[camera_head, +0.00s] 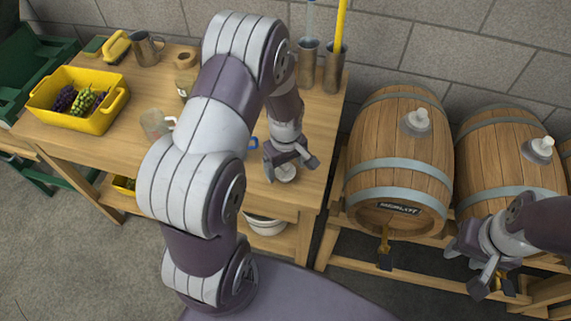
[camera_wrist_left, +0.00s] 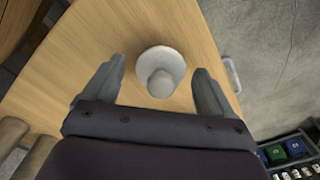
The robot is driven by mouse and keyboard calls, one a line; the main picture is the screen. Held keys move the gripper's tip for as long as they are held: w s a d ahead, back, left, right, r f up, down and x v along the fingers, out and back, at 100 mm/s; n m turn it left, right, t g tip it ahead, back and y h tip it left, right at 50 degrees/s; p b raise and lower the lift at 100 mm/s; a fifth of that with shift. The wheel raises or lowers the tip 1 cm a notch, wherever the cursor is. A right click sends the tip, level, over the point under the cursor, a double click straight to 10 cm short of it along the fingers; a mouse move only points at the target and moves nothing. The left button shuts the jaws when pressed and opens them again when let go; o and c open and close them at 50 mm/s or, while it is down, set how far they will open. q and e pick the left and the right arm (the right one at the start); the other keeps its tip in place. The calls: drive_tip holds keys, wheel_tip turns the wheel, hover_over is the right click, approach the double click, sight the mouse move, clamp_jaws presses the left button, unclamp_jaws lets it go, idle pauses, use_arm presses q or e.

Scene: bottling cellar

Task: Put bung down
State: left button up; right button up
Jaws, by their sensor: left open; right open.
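A white bung (camera_head: 285,175) is on the wooden table near its right edge. In the left wrist view the bung (camera_wrist_left: 160,82) shows as a rounded knob on a pale round disc; whether the disc is a separate dish I cannot tell. My left gripper (camera_head: 290,163) is open just above it, and in the wrist view its fingers (camera_wrist_left: 160,70) stand apart on either side of the bung without visibly touching it. My right gripper (camera_head: 482,272) is open and empty in front of the barrels. White bungs also sit on top of the left barrel (camera_head: 420,118) and the right barrel (camera_head: 544,145).
The wooden table (camera_head: 320,135) holds a yellow crate (camera_head: 88,123) of grapes, a metal mug (camera_head: 147,48), a glass jug (camera_head: 155,123) and metal cylinders (camera_head: 333,70) with tools. The MERLOT barrel (camera_head: 392,165) stands right of the table. My left arm hides the table's middle.

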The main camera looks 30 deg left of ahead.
use_arm(q)
wheel_tip(320, 180, up, 12)
drive_tip(key=f, duration=0.1)
drive_tip(key=s+d+r+m+t, duration=0.1)
drive_tip(key=s+d+r+m, duration=0.1)
drive_tip(key=s+d+m, duration=0.3)
drive_tip(key=s+m, duration=0.3)
drive_tip(key=m, duration=0.3)
drive_tip(key=shift+s+d+m, duration=0.2)
drive_tip(key=shift+s+m, duration=0.2)
